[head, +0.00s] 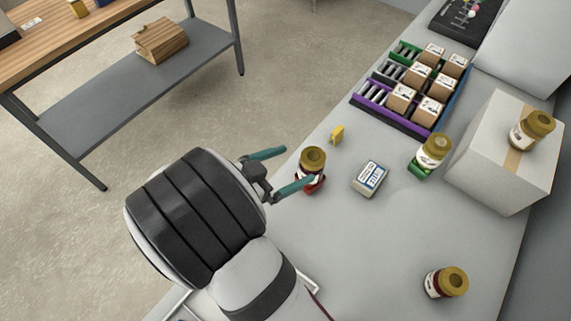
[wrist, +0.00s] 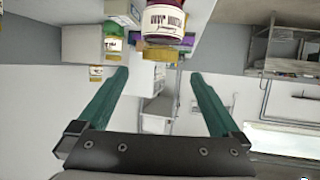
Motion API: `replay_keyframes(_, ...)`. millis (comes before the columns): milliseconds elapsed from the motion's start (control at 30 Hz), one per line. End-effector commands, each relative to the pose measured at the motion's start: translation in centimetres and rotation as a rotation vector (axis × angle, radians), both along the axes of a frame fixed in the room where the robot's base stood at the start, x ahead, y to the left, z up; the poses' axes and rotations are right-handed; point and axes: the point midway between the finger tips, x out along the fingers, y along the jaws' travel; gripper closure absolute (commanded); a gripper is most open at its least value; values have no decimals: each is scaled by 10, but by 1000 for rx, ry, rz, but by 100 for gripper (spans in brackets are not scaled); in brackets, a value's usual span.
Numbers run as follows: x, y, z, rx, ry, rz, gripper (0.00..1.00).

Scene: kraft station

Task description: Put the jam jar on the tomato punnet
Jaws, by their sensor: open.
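A jam jar (head: 312,160) with a gold lid, white label and red contents stands upright on the grey bench, close in front of my gripper (head: 301,164). In the wrist view the jam jar (wrist: 164,20) appears upside down, centred ahead of the fingertips, its lid towards them. My gripper (wrist: 160,73) is open and empty, with teal fingers spread. In the head view one fingertip overlaps the jar's lower part; I cannot tell whether they touch. I cannot make out which thing is the tomato punnet; several labelled cardboard cartons (head: 401,98) sit in the coloured racks.
A green-bottomed jar (head: 433,150), a white-and-blue box (head: 370,178) and a small yellow item (head: 337,134) stand near the jar. Another jar (head: 532,128) sits on a large carton (head: 500,160). One more jar (head: 447,282) stands front right. The bench's middle front is clear.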

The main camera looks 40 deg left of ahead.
Motion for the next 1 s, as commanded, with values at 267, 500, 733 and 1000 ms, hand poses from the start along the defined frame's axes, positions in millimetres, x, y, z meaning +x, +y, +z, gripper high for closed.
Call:
replay_keyframes(267,-11,3,7,12,4,-1,0)
replay_keyframes(500,90,7,63,576,250,149,0)
replay_keyframes(733,32,-129,108,695,730,305,0)
replay_keyframes(1000,-112,-275,88,564,1121,-98,0)
